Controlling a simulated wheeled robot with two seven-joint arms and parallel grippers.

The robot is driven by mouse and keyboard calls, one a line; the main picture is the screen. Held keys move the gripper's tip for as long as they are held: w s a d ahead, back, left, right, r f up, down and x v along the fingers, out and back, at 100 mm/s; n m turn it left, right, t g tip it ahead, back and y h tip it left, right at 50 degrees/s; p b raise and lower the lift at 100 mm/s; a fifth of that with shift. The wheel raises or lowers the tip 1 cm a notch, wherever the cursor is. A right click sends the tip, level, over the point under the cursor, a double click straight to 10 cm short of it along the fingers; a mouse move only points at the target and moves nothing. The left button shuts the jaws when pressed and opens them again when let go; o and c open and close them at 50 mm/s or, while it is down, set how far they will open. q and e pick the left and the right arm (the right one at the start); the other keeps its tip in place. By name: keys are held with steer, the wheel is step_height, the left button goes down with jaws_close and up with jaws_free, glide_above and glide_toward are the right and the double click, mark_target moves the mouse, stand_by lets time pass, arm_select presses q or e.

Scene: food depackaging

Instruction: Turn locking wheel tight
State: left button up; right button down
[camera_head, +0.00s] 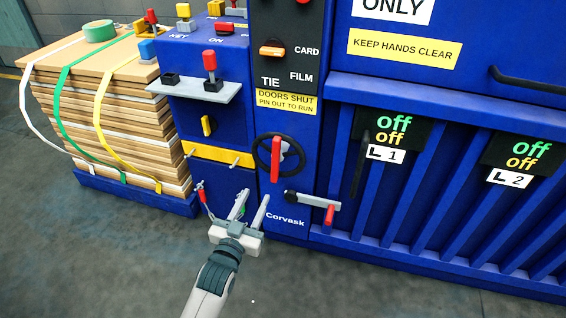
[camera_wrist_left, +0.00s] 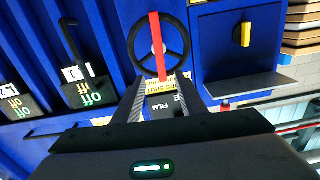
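The locking wheel (camera_head: 258,152) is a black ring with spokes on the front of the blue machine, with a red bar (camera_head: 276,160) upright across it. The wheel (camera_wrist_left: 131,48) and its red bar (camera_wrist_left: 157,45) also show upside down in the left wrist view, beyond my fingertips. My left gripper (camera_head: 254,195) is open and empty, in front of the machine, below and a little left of the wheel in the head view. Its two fingers (camera_wrist_left: 161,88) are spread apart and I see nothing between them. My right gripper is in neither view.
A grey lever with a red grip (camera_head: 329,214) sticks out right of the wheel's lower side. A red-handled pin (camera_head: 204,197) hangs left of my gripper. A yellow bar (camera_head: 217,154) crosses the panel left of the wheel. Strapped boards (camera_head: 115,110) stand at left. The front floor is clear.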

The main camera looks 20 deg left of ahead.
mark_target(274, 159)
arm_select(q)
steer(key=w, duration=1.7)
steer(key=shift+w+d, duration=0.2)
steer(key=shift+d, duration=0.1)
jaws_close()
